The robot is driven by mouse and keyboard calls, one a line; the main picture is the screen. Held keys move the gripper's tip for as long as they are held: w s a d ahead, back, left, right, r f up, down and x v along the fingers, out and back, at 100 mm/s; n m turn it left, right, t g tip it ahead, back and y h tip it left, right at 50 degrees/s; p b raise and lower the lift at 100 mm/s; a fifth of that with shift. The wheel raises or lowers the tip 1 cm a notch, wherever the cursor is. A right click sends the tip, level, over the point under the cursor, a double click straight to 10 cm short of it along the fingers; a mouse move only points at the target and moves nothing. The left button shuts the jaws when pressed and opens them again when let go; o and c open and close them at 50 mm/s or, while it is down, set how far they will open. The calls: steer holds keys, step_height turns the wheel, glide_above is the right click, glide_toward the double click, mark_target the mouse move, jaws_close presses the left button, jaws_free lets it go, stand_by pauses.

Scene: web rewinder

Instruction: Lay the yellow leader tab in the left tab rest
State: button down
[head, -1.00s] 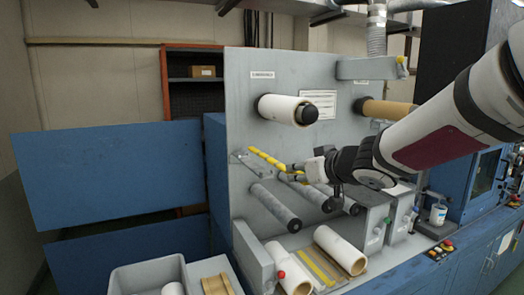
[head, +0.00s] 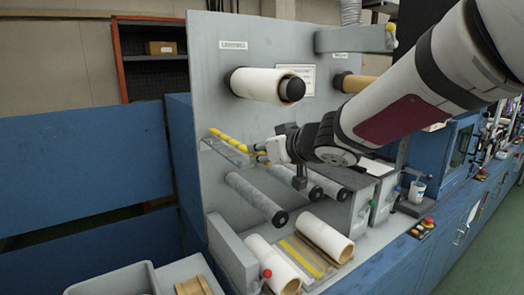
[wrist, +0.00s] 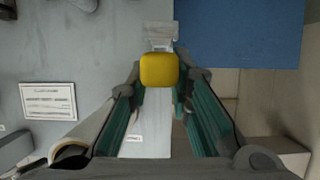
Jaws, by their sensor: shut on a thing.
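My gripper (head: 268,151) is shut on the yellow leader tab (wrist: 160,70), which sits between the fingertips in the wrist view. In the head view the yellow tab (head: 230,140) reaches left from the fingers, over or along a pale bracket (head: 216,146) on the left side of the grey panel. This bracket looks like the left tab rest. A pale bracket end (wrist: 160,36) also shows just beyond the tab in the wrist view. I cannot tell whether tab and bracket touch.
A white roll (head: 258,84) on a spindle juts out above my gripper. Grey rollers (head: 254,198) jut out below it. Free air lies left of the panel, before blue panels (head: 80,185).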

steer(key=shift+f+b, duration=1.3)
steer(key=shift+b, duration=0.1)
steer(key=c, duration=1.4)
jaws_free()
steer(key=shift+o, duration=0.2)
steer(key=shift+s, duration=0.1)
